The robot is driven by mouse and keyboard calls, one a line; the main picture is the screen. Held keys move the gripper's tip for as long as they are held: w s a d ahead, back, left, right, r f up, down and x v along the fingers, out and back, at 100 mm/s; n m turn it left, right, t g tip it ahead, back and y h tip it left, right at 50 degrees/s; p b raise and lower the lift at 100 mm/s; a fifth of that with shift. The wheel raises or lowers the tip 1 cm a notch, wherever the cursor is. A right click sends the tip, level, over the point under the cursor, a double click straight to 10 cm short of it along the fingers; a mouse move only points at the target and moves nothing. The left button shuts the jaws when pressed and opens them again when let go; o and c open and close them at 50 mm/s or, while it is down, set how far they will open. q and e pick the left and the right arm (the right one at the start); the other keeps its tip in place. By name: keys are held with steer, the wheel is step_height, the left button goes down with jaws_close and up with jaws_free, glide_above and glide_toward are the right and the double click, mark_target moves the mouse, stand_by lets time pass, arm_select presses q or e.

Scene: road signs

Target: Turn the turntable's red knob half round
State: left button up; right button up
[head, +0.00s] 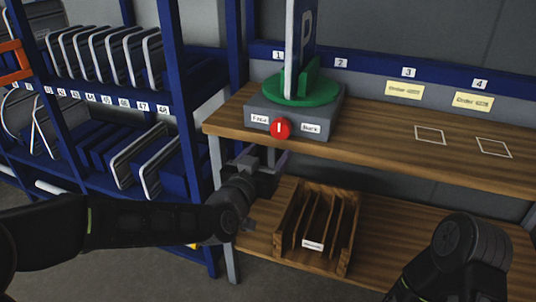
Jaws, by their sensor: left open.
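The turntable is a grey box (327,117) with a green round top (273,89), at the left end of the wooden shelf. A blue and white sign (303,40) with a P stands upright in the green top. The red knob (280,129) is on the box's front face, between a "Face" label and a "Back" label; its white mark looks about vertical. My left gripper (275,158) is open just below and in front of the knob, apart from it as far as I can tell. My right arm shows at the lower right; its gripper is out of view.
A wooden slotted rack (345,232) stands on the lower shelf. A blue rack (180,120) with several signs is at the left. The upper shelf (380,130) is free right of the turntable, with two white outlined squares. Yellow cards (404,90) hang behind.

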mark_target(279, 130)
arm_select(q)
step_height(279, 130, up, 2)
steer(key=shift+s+t, duration=0.15)
steer(key=shift+t, duration=0.25)
steer(key=shift+x, duration=3.85)
steer(key=shift+a, duration=0.1)
steer(key=c, duration=1.3)
steer(key=shift+c, duration=0.2)
steer(key=shift+f, duration=0.1)
